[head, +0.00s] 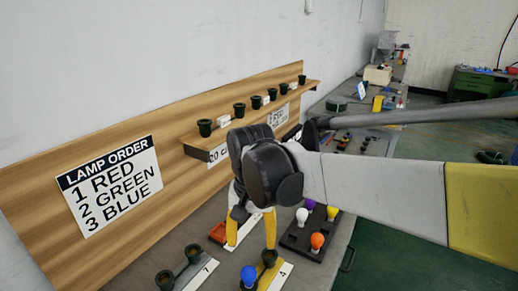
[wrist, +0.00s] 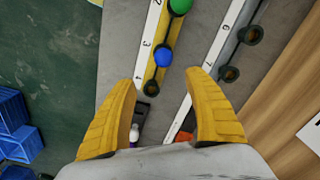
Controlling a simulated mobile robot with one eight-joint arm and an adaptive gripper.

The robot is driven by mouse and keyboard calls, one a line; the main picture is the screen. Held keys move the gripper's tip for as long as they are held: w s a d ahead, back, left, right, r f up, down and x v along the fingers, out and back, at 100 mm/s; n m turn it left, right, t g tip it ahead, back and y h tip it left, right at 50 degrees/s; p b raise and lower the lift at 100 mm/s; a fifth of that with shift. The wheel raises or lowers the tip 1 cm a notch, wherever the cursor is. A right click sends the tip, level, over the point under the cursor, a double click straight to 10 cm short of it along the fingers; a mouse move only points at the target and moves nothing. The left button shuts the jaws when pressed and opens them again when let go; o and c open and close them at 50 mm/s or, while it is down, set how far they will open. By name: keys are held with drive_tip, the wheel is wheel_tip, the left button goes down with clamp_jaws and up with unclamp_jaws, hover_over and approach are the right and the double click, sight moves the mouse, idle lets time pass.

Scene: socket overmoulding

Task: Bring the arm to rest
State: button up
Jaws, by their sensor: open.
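My gripper (head: 252,243) is open and empty, with its two yellow fingers pointing down over the grey bench (head: 218,262). In the wrist view the fingers (wrist: 160,80) are spread apart with nothing between their tips. A yellow strip carries a green bulb (wrist: 180,6), a blue bulb (wrist: 162,57) and an empty dark socket (wrist: 151,88). The blue bulb also shows at the bottom of the head view (head: 249,275). The gripper touches none of them that I can see. My arm reaches in from the right of the head view.
A second strip holds empty dark sockets (wrist: 250,35). A dark tray (head: 297,241) holds white, orange and purple bulbs, right of the gripper. A wooden backboard (head: 190,110) has a shelf of dark sockets and a lamp order sign (head: 110,185). Blue crates (wrist: 18,135) stand on the green floor.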

drive_tip(key=s+d+t, duration=0.3)
drive_tip(key=s+d, duration=0.2)
drive_tip(key=d, duration=0.5)
drive_tip(key=s+d+t, duration=0.4)
drive_tip(key=s+d, duration=0.1)
drive_tip(key=d, duration=0.6)
drive_tip(key=shift+s+d+r+n, duration=0.3)
drive_tip(key=shift+r, duration=0.1)
